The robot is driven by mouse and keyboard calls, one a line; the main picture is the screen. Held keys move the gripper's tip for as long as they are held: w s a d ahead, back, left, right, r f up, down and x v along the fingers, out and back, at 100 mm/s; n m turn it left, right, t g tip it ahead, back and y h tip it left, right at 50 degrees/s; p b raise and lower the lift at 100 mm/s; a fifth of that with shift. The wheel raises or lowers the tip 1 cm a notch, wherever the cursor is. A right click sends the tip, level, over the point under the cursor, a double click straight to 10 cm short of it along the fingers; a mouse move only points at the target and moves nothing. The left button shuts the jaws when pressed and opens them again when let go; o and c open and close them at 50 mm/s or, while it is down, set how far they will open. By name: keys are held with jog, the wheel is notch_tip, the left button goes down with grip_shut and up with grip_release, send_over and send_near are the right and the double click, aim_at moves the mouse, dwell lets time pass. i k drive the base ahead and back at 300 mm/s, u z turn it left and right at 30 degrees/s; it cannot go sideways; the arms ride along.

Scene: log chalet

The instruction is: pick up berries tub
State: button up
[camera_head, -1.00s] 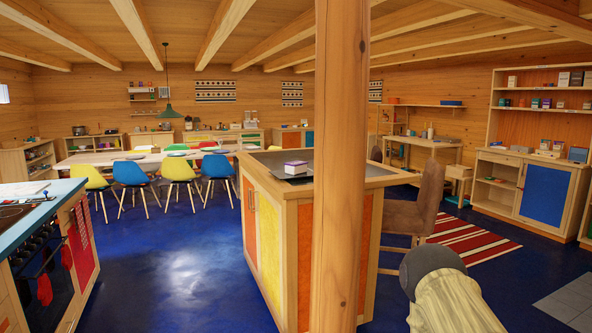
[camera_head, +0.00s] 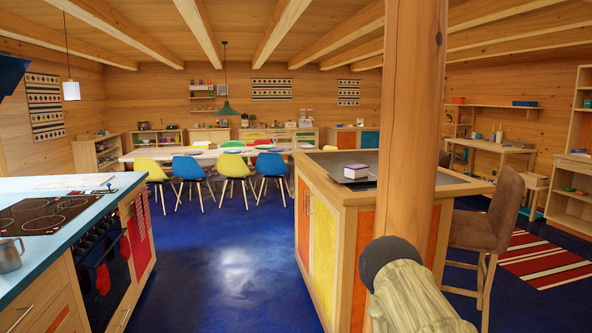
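A small white tub or box with a purple top (camera_head: 356,170) sits on a dark tray (camera_head: 338,178) on the near left corner of the island counter. It may be the berries tub, but it is too small to read a label. No other tub can be clearly identified as berries. Part of my own arm, pale with a dark rounded end, shows at the lower right, in front of the post and island. My gripper is not in view.
A thick wooden post (camera_head: 412,130) stands against the island (camera_head: 325,240). A blue-topped stove counter (camera_head: 70,210) with a metal mug (camera_head: 9,254) is at left. Blue floor (camera_head: 230,275) is clear between them. A brown chair (camera_head: 497,225) stands right of the island; a dining table (camera_head: 170,154) is behind.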

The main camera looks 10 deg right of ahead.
aim_at(356, 171)
jog(key=u, duration=0.8)
jog(key=i, duration=2.55)
jog(key=z, duration=1.4)
jog(key=i, duration=0.5)
jog(key=z, duration=0.5)
